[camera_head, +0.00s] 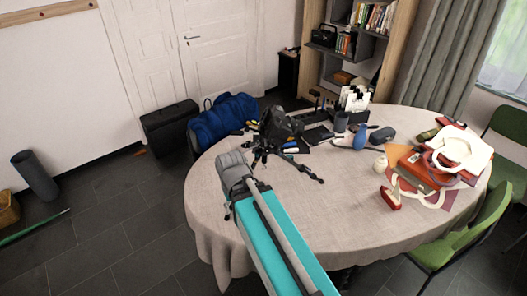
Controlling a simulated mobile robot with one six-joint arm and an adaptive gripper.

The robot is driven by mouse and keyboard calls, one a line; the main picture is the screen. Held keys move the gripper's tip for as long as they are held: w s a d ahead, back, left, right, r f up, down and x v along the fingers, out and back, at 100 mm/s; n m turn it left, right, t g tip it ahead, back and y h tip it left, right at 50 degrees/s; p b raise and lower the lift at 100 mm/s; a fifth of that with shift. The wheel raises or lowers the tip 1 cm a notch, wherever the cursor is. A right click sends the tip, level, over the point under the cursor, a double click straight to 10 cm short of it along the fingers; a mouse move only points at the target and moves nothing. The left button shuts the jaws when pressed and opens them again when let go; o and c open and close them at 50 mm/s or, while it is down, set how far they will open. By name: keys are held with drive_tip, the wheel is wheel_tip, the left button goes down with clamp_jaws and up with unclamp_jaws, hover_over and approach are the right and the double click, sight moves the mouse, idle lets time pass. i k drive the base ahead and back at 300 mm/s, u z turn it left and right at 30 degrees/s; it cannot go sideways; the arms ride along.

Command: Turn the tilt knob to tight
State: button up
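A small black tripod (307,170) stands on the round table with its legs spread over the cloth. A dark, bulky shape (281,124) sits at its top. It is too small and dark to separate camera, tripod head and any part of my gripper. The tilt knob cannot be made out, nor whether it is loose or tight. My teal and grey arm reaches in from the bottom, and its grey joint (234,171) is just left of and in front of the tripod. My gripper's fingers cannot be told apart from the dark parts there.
The round table (310,220) has clear cloth at its front. A blue vase (361,138), a white jar (380,164) and a red bag (432,168) with papers stand to the right. A blue bag (223,117) is behind left. Green chairs (470,237) are at the right.

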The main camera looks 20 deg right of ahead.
sight(267, 150)
drive_tip(key=k, duration=1.7)
drive_tip(key=z, duration=0.7)
drive_tip(key=i, duration=1)
drive_tip(key=u, duration=0.1)
